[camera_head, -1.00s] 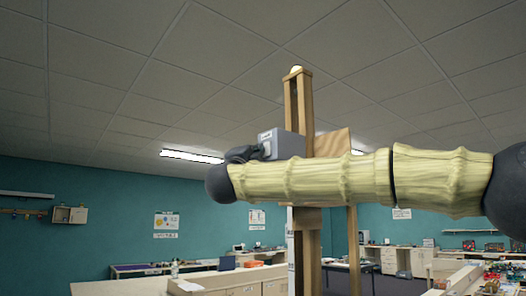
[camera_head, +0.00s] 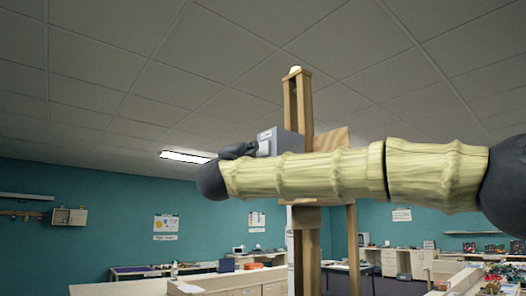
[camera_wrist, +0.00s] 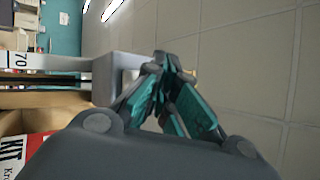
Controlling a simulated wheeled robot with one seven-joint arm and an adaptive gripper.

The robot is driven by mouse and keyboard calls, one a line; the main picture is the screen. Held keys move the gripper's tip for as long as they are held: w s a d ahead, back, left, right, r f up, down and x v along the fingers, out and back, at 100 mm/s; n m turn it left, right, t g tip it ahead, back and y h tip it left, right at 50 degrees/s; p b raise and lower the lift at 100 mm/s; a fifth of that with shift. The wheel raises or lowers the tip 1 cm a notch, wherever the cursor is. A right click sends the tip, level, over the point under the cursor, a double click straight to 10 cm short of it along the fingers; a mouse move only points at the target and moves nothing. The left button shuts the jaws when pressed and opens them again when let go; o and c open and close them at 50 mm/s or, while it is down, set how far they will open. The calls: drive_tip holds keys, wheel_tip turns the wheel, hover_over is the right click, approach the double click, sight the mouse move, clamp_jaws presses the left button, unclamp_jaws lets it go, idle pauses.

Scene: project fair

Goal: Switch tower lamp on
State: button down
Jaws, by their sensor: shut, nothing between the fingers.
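A wooden tower (camera_head: 305,105) rises in the middle of the head view. A small pale dome lamp (camera_head: 295,70) sits at its top; I cannot tell whether it is lit. A grey box (camera_head: 288,142) is fixed to the tower's left side, partly behind my arm. My gripper (camera_head: 240,150) is beside the box's left side, mostly hidden by my arm. In the wrist view my gripper (camera_wrist: 165,63) is shut and empty, its teal fingers together. A grey box-like part (camera_wrist: 122,66) is right beside the fingertips; contact is unclear. No switch is clearly visible.
A red-and-white kit box (camera_wrist: 18,152) is at the lower left of the wrist view. A wooden panel (camera_head: 332,141) juts from the tower's right. Benches with clutter stand behind, and a white counter (camera_head: 205,285) is in front.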

drive_tip(key=shift+s+a+b, duration=0.35)
drive_tip(key=shift+s+a, duration=0.4)
drive_tip(key=shift+a, duration=0.25)
drive_tip(key=shift+s+a+b, duration=0.3)
drive_tip(key=shift+s+a, duration=0.4)
drive_tip(key=shift+a, duration=0.3)
